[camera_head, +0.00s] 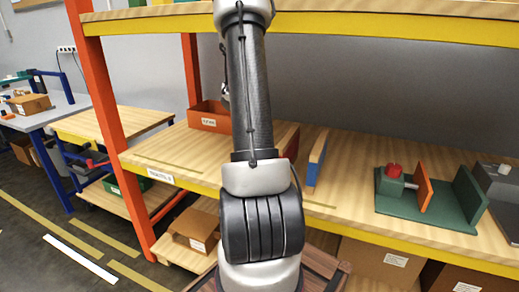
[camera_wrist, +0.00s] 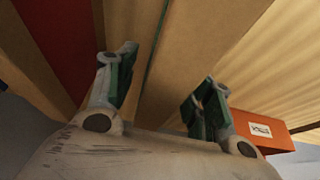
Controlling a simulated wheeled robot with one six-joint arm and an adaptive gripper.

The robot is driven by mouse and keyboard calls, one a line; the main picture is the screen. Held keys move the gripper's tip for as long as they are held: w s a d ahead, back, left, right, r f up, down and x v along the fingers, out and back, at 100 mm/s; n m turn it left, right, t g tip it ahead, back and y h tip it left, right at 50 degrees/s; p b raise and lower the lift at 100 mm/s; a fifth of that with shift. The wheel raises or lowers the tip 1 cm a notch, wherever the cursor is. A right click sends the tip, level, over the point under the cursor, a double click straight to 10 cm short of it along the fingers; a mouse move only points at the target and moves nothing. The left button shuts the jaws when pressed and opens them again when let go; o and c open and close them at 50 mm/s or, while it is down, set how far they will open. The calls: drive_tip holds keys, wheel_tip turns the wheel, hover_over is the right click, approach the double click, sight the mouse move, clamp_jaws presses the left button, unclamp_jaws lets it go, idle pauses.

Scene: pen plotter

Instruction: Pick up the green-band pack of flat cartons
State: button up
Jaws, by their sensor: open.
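In the wrist view a tan cardboard pack (camera_wrist: 185,55) with a thin dark-green band (camera_wrist: 155,45) along it fills the middle. My gripper (camera_wrist: 162,90) is open, its two green-padded fingers spread in front of the pack, one left of the green band and one right. Nothing is visibly clamped, and I cannot tell whether the fingertips touch the cardboard. In the head view my arm covers this part of the shelf, so the green band and my fingers are hidden there.
An orange labelled bin (camera_head: 209,117) stands left of my arm; it also shows in the wrist view (camera_wrist: 262,131). A blue-edged pack (camera_head: 317,158) stands upright right of my arm. A green fixture (camera_head: 428,207) is farther right. The upper shelf (camera_head: 400,28) hangs above.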

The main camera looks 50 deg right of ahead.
drive_tip(key=shift+x, duration=0.8)
clamp_jaws()
drive_tip(key=shift+r, duration=0.15)
